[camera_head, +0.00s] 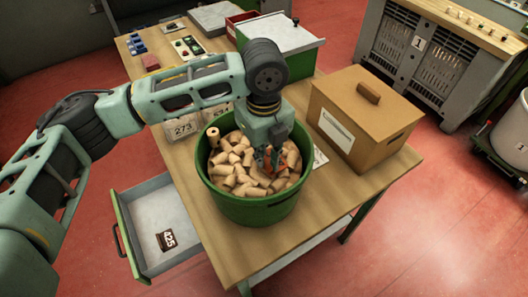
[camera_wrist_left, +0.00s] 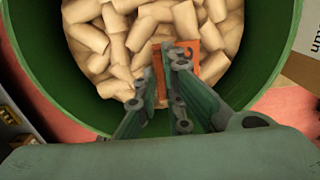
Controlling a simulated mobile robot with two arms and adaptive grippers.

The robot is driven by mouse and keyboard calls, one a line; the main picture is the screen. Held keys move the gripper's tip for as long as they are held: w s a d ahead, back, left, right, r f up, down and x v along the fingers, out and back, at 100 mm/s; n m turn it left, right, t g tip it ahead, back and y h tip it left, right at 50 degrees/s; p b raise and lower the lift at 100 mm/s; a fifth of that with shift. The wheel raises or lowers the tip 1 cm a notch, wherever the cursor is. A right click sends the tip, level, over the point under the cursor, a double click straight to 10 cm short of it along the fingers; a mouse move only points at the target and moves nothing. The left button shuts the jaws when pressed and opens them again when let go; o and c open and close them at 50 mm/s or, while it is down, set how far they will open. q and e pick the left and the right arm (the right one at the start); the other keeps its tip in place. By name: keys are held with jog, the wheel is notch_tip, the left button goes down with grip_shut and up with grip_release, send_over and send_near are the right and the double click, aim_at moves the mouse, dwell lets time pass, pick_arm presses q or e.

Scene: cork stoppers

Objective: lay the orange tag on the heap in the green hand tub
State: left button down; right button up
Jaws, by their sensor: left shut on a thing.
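The green hand tub (camera_head: 248,207) stands on the wooden table and is heaped with cork stoppers (camera_head: 236,172). The tub's green wall also shows in the left wrist view (camera_wrist_left: 268,45), with the corks (camera_wrist_left: 130,40) inside it. My left gripper (camera_head: 268,165) points down inside the tub's rim, over the right part of the heap. In the left wrist view its fingers (camera_wrist_left: 172,75) are shut on the orange tag (camera_wrist_left: 190,58). The tag lies close against the corks; I cannot tell whether it touches them. The fingers hide part of it. My right gripper is not in view.
A brown lidded box (camera_head: 362,120) stands right of the tub. An open grey drawer (camera_head: 150,215) holding a dark tag marked 425 (camera_head: 166,240) juts out at the left. A green box with a grey lid (camera_head: 280,40) stands behind. A white card marked 273 (camera_head: 183,127) lies behind the tub.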

pick_arm(q)
jog(key=shift+f, duration=0.4)
jog(key=c, duration=1.8)
grip_release()
jog(key=shift+r, duration=0.1)
notch_tip(320, 180, up, 12)
